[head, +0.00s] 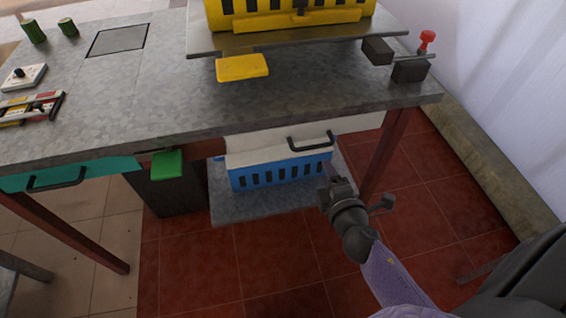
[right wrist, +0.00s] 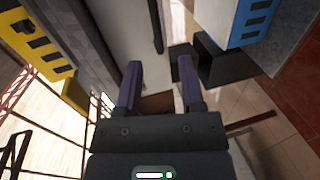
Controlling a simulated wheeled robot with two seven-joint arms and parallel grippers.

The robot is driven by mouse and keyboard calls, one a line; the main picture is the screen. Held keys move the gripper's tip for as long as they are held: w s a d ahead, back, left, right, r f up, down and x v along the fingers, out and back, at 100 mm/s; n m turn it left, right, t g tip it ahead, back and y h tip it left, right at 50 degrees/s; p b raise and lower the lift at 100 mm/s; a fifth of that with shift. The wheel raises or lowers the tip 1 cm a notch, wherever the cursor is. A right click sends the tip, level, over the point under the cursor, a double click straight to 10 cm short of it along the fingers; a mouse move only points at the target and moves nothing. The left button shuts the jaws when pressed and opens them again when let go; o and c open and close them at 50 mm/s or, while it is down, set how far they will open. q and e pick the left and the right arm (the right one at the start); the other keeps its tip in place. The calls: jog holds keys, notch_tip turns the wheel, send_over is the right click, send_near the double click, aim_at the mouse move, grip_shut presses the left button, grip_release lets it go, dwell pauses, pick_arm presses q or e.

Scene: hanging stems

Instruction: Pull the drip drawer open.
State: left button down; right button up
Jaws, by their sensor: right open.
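A white drawer front (head: 262,142) sits under the right part of the grey table, with a black bar handle (head: 311,143). A teal drawer front (head: 95,172) with its own black handle (head: 57,181) is under the left part. No label shows which is the drip drawer. Both look shut. My right gripper (head: 334,180) is open and empty, below the white drawer's handle in the head view. In the right wrist view my right gripper (right wrist: 160,76) has its fingers apart, and the handle (right wrist: 155,25) lies beyond the fingertips, not touching. My left gripper is out of view.
A blue crate (head: 281,173) stands on a low grey shelf under the white drawer. A dark bin (head: 172,192) with a green flap is left of it. A table leg (head: 386,150) stands right of the drawer. Red tiled floor in front is clear.

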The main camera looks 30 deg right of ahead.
aim_at(314, 148)
jog(key=b+x, duration=0.1)
jog(key=x, duration=0.4)
jog(key=b+x, duration=0.1)
jog(key=x, duration=0.4)
jog(key=shift+r, duration=0.25)
grip_shut()
